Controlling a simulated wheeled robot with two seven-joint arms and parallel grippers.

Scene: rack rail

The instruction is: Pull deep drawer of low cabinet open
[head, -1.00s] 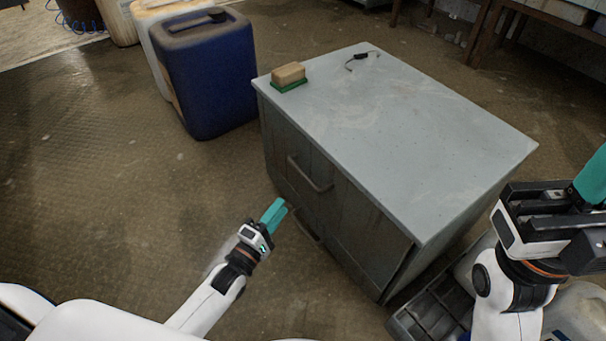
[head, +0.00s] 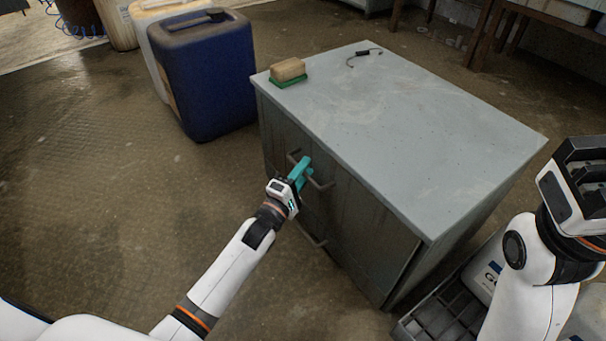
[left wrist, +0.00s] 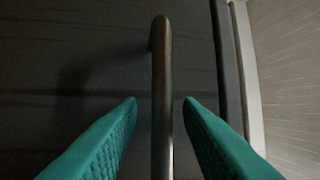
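The low grey cabinet (head: 425,130) stands in the middle of the head view, with its drawer fronts facing lower left. All visible fronts look shut. An upper bar handle (head: 322,185) and a lower handle (head: 312,236) show on the front. My left gripper (head: 303,168) is at the upper handle. In the left wrist view my open teal fingers (left wrist: 160,103) lie on either side of the handle bar (left wrist: 161,70), with gaps on both sides. My right gripper (head: 580,185) is at the right edge; its fingertips are out of view.
A sponge on a green base (head: 288,72) and a small black cabled item (head: 365,55) lie on the cabinet top. A blue canister (head: 205,75) stands left of the cabinet. A grey crate (head: 440,312) is at its near right. Floor before the drawers is clear.

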